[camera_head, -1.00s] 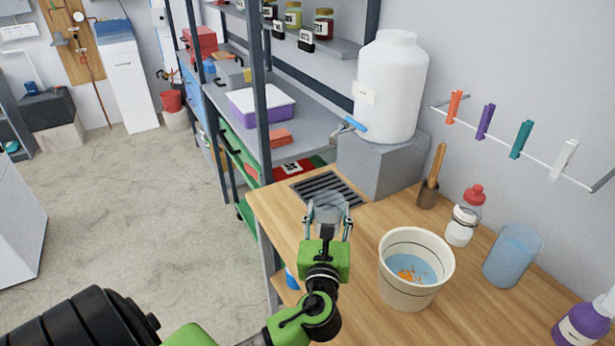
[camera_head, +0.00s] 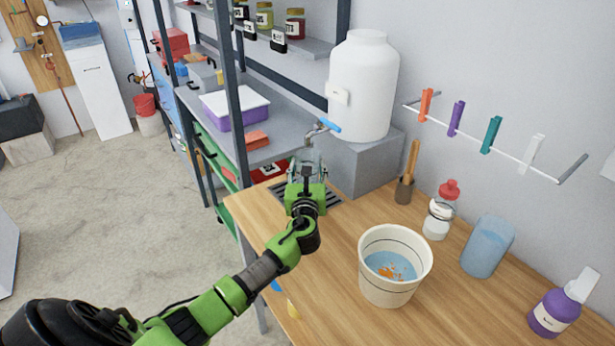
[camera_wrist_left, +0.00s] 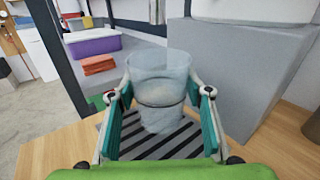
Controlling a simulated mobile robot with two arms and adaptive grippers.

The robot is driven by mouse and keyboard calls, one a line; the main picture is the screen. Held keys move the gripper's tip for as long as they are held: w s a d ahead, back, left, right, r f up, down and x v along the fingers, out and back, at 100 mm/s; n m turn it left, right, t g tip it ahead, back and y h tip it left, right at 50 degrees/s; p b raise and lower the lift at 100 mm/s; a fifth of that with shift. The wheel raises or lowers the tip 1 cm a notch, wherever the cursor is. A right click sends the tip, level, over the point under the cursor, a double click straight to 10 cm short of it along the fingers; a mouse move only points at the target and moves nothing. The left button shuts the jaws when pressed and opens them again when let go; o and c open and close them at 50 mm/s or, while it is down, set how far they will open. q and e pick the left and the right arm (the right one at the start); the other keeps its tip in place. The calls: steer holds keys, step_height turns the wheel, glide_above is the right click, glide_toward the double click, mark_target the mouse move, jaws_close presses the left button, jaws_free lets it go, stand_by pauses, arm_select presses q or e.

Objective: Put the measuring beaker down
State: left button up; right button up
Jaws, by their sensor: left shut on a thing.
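The measuring beaker (camera_wrist_left: 158,85) is a clear, faintly blue cup, upright between the teal fingers of my left gripper (camera_wrist_left: 160,125) in the left wrist view. The gripper is shut on it. In the head view the left gripper (camera_head: 306,180) is over the dark slotted drain grate (camera_head: 328,202) on the wooden counter, below the dispenser's tap (camera_head: 318,131), and mostly covers the beaker. The grate also shows in the wrist view (camera_wrist_left: 182,147), behind and under the beaker. I cannot tell whether the beaker's base touches it. My right gripper is not in view.
A white water dispenser (camera_head: 362,85) stands on a grey block (camera_head: 365,165) behind the grate. A bucket with orange fish (camera_head: 395,265), a wooden-handled tool in a holder (camera_head: 406,175), a red-capped bottle (camera_head: 440,212), a blue jug (camera_head: 487,246) and a purple bottle (camera_head: 560,305) stand to the right.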

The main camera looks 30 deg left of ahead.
arm_select(q)
step_height(320, 180, down, 3)
steer(key=shift+f, duration=0.25)
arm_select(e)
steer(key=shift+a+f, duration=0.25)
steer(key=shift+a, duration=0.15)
arm_select(q)
steer(key=shift+b, duration=0.3)
steer(key=shift+f, duration=0.2)
steer(key=o, duration=1)
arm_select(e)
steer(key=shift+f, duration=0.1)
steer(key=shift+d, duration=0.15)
arm_select(q)
steer(key=shift+r, duration=0.3)
steer(key=v, duration=1.2)
steer(key=shift+f, duration=0.15)
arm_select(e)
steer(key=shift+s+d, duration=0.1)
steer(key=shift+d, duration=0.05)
arm_select(q)
steer(key=shift+d, duration=0.1)
